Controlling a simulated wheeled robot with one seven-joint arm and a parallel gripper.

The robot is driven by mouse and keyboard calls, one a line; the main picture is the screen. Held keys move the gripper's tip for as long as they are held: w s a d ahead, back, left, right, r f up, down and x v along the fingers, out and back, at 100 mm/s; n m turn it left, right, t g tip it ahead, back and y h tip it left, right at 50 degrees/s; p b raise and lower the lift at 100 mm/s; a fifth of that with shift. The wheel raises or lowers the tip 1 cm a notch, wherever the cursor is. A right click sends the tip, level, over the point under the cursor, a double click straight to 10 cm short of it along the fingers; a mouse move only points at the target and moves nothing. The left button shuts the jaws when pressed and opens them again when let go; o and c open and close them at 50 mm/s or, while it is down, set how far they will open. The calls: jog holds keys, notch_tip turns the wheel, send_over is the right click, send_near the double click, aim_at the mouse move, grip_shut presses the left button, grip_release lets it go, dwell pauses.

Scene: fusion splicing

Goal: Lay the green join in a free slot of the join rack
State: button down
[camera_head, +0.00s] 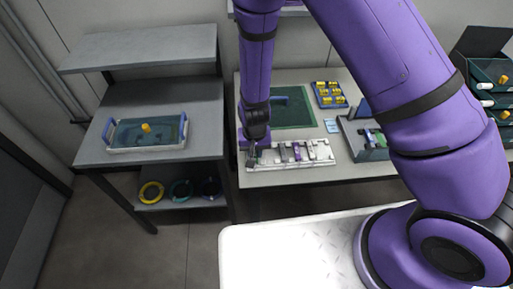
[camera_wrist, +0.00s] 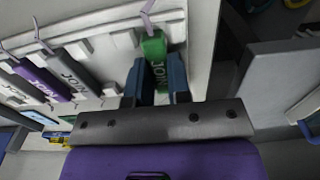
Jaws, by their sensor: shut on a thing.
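The join rack (camera_head: 290,164) is a long pale tray at the front edge of the bench. It also shows in the wrist view (camera_wrist: 112,60), with a purple join (camera_wrist: 42,80) and grey joins (camera_wrist: 76,68) lying in its slots. The green join (camera_wrist: 155,48), marked with white letters, is between the two blue fingers of my gripper (camera_wrist: 158,64), which is shut on it. My gripper (camera_head: 251,152) is at the left end of the rack in the head view. Whether the join touches the slot floor cannot be told; its lower side is hidden.
A green mat (camera_head: 291,118) lies behind the rack. A tray of yellow parts (camera_head: 329,95) and a grey device (camera_head: 362,141) stand to the right. A separate table at left holds a blue-handled tray (camera_head: 147,149), with coils (camera_head: 151,192) below. A gap separates the tables.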

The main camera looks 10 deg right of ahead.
aim_at(255, 152)
jog(key=shift+f, duration=0.1)
jog(key=c, duration=1.1)
grip_release()
notch_tip(255, 152, up, 12)
jog(key=shift+r, duration=0.1)
